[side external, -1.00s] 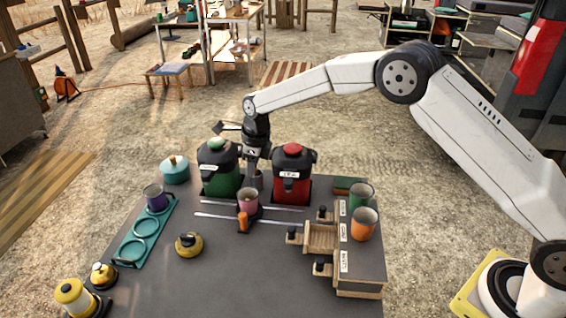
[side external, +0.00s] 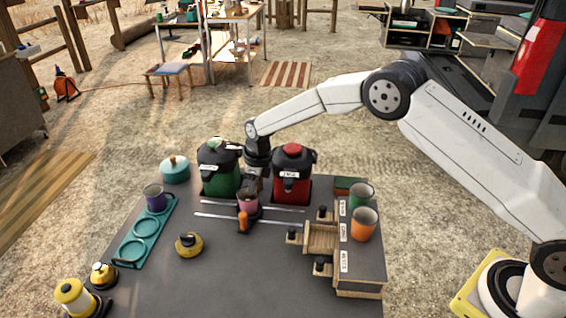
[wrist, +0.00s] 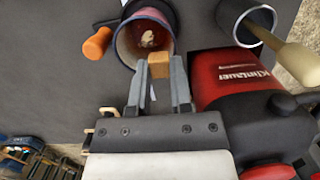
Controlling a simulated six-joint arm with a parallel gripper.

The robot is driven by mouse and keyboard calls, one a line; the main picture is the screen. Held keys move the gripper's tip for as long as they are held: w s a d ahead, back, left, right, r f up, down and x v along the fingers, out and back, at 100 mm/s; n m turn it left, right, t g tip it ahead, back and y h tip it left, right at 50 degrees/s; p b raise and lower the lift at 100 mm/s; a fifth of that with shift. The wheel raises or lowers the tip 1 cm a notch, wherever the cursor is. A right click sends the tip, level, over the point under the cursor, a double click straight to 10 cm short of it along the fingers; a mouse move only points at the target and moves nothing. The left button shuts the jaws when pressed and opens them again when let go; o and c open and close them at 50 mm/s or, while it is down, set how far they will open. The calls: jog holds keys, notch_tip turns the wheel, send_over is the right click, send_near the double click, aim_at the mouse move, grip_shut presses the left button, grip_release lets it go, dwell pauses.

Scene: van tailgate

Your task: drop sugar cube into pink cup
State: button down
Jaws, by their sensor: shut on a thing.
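The pink cup (side external: 248,204) stands on the dark table between a green and a red dispenser, with an orange handle (side external: 242,222) in front of it. In the wrist view the cup's open mouth (wrist: 126,40) faces me, with small light and brown bits inside. My gripper (wrist: 158,72) is shut on a tan sugar cube (wrist: 158,64), held between the fingertips at the cup's near rim. Whether the cube touches the rim cannot be told.
The green dispenser (side external: 218,170) and red dispenser (side external: 291,175) stand close on either side. A small drawer unit (side external: 360,262) carries a green and an orange cup.

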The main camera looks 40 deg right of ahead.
jog(key=shift+c, duration=2.3)
grip_release()
jog(key=shift+r, duration=0.15)
notch_tip(320, 180, up, 8)
jog(key=shift+s+d+f, duration=0.25)
jog(key=shift+s+d, duration=0.15)
